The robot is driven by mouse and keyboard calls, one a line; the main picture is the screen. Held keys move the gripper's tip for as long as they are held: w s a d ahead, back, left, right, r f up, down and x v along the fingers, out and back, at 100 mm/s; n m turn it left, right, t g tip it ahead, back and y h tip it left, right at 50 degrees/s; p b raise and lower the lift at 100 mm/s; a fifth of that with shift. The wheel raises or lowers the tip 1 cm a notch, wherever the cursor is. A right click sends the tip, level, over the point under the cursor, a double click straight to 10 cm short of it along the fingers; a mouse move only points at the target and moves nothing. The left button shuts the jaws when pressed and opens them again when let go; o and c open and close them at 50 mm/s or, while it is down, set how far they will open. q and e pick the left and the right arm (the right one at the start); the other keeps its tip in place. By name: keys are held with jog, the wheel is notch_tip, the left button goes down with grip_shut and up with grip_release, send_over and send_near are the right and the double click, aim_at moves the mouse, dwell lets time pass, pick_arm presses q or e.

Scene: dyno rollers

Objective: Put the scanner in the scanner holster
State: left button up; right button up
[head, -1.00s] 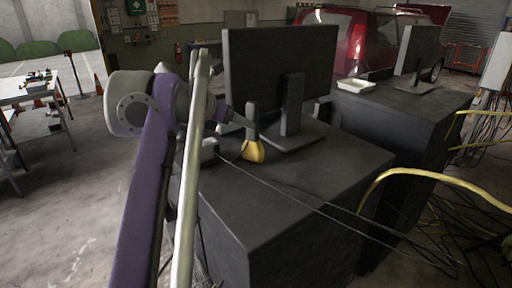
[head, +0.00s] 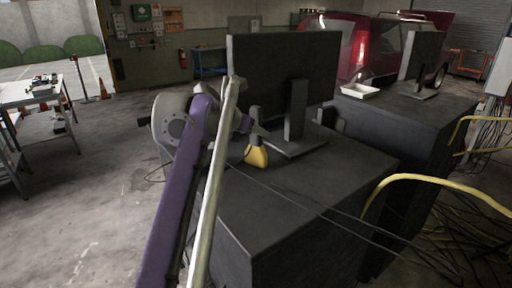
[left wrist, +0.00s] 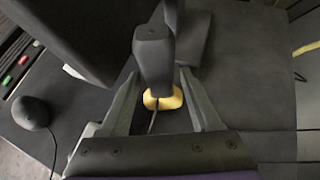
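The scanner (head: 257,153), with a dark grey upper part and a yellow lower part, stands upright on the dark desk in front of the monitor stand. In the left wrist view the scanner (left wrist: 155,60) rises between my left gripper's fingers (left wrist: 158,80), its yellow part lower down and a thin cable below it. The fingers are apart, one on each side, with a small gap visible. In the head view my left gripper (head: 248,122) is beside the scanner's upper part, partly hidden by my arm. I cannot make out the holster. My right gripper is not in view.
The monitor (head: 282,72) stands close behind the scanner. A black rounded object (left wrist: 33,112) lies on the desk at left in the wrist view. Cables cross the desk front (head: 300,205). A second desk with a white tray (head: 359,91) stands at right.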

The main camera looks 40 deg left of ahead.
pick_arm(q)
grip_shut()
dwell(1.1)
